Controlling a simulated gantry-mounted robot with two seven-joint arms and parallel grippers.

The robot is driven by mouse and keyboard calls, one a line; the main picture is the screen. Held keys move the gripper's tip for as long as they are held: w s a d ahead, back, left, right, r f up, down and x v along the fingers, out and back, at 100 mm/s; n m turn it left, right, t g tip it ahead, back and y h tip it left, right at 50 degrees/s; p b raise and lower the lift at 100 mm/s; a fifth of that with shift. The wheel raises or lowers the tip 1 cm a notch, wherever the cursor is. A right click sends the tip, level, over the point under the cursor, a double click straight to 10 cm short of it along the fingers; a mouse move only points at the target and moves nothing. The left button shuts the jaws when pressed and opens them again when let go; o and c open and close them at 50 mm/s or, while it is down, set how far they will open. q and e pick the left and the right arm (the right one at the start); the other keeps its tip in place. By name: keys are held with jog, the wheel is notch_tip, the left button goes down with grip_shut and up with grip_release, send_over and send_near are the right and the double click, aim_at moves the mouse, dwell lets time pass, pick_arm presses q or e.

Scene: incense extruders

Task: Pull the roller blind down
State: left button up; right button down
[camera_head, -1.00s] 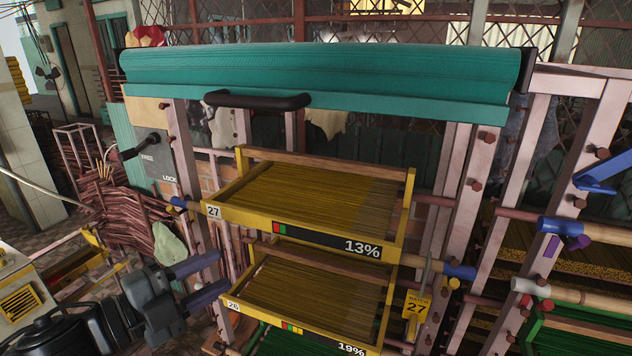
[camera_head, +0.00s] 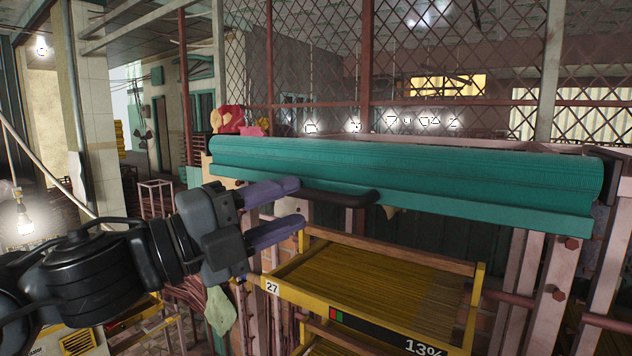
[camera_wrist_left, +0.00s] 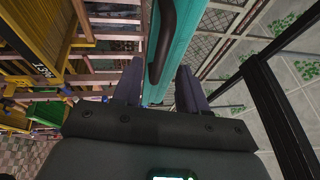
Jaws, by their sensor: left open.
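The teal roller blind (camera_head: 420,180) is rolled up across the top of the rack, with a flat teal bottom strip. A black bar handle (camera_head: 345,199) sits on that strip near its left part. My left gripper (camera_head: 301,204) is open, its purple fingers pointing right at the handle's left end. In the left wrist view the handle (camera_wrist_left: 166,40) and teal blind (camera_wrist_left: 183,45) show ahead, between the two fingers (camera_wrist_left: 158,78) in the picture. I cannot tell whether the fingers touch the handle. My right gripper is out of view.
Below the blind, a yellow-framed tray (camera_head: 380,279) of sticks marked 27 and 13% sits in the pink rack (camera_head: 535,275). A mesh fence (camera_head: 320,60) stands behind. A green cloth (camera_head: 219,310) hangs below my left gripper.

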aim_at(310, 197)
pick_arm(q)
jog(key=p+x, duration=0.1)
jog(key=x, duration=0.3)
jog(key=shift+r, duration=0.1)
jog(key=shift+w+d+p, duration=0.4)
jog(key=shift+d+p, duration=0.1)
grip_shut()
